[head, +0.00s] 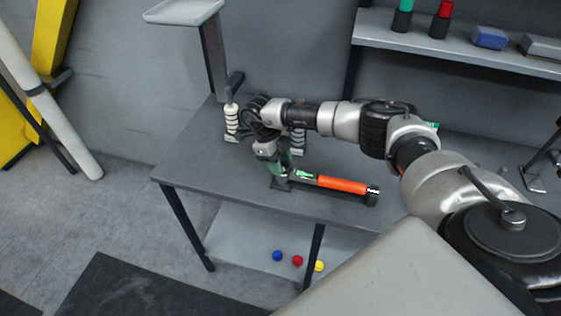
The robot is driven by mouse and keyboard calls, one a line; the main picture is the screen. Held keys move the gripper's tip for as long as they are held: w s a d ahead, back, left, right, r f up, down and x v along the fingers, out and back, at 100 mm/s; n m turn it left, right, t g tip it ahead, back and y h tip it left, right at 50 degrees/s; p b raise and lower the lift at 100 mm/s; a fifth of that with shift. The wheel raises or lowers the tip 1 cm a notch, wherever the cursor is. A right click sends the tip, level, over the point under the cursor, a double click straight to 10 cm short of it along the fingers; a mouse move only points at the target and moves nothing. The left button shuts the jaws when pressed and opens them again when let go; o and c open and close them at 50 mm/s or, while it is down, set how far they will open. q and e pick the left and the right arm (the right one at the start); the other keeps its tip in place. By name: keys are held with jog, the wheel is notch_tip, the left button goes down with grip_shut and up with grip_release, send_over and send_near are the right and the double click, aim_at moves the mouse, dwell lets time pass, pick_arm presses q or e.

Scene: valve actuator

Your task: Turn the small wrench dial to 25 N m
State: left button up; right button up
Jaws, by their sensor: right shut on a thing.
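The wrench (343,185) lies on the grey workbench with an orange handle and a black end cap (372,195) at its right. A green marked section (305,174) shows left of the handle. My right gripper (281,172) points down at the wrench's left end and is shut on it there. The gripper hides most of that end, and the dial's reading is too small to make out. My left gripper is not in view.
The grey workbench (195,165) has cream ribbed parts (231,122) standing behind my gripper. A shelf (460,48) at the upper right holds green, red and blue items. Several coloured balls (297,260) lie on the lower shelf. The bench's left front is clear.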

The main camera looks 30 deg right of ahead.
jog(key=shift+m, duration=0.3)
jog(key=shift+d+m+y+b, duration=0.1)
jog(key=shift+m+y+b, duration=0.3)
jog(key=shift+m, duration=0.4)
jog(key=shift+m+g+y, duration=0.3)
jog(key=shift+m+y, duration=0.4)
jog(key=shift+m, duration=1)
jog(key=shift+d, duration=0.1)
jog(key=o, duration=0.9)
jog(key=shift+o, duration=0.2)
jog(key=shift+w+r, duration=0.1)
